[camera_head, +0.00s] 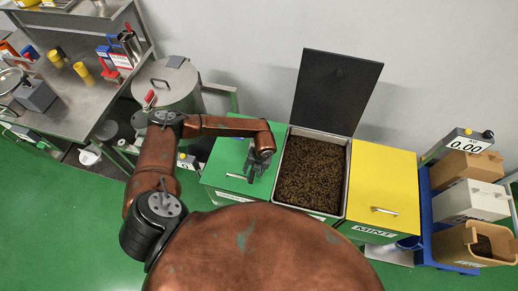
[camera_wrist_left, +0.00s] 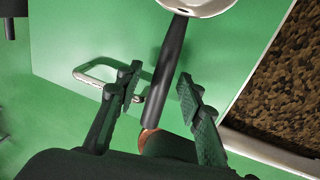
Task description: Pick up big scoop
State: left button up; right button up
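In the left wrist view a scoop with a dark handle (camera_wrist_left: 170,62) and a shiny metal bowl (camera_wrist_left: 200,5) lies over a green surface. The bowl is cut off by the top edge. My left gripper (camera_wrist_left: 163,92) is open, with one finger on each side of the handle. A gap shows between the handle and the right finger. In the head view my left gripper (camera_head: 256,170) is above the green bin lid (camera_head: 228,160), and I cannot make out the scoop there. My right gripper is not in view.
An open bin of dark tea (camera_head: 312,172) with a raised black lid (camera_head: 335,90) is right of my left gripper. A yellow bin lid (camera_head: 382,185) is beyond it. A scale display (camera_head: 468,143) and several boxes stand far right. A cluttered steel bench (camera_head: 75,100) is at left.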

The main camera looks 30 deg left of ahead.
pick_arm(q)
jog(key=shift+f, duration=0.1)
jog(key=shift+c, duration=0.2)
grip_shut()
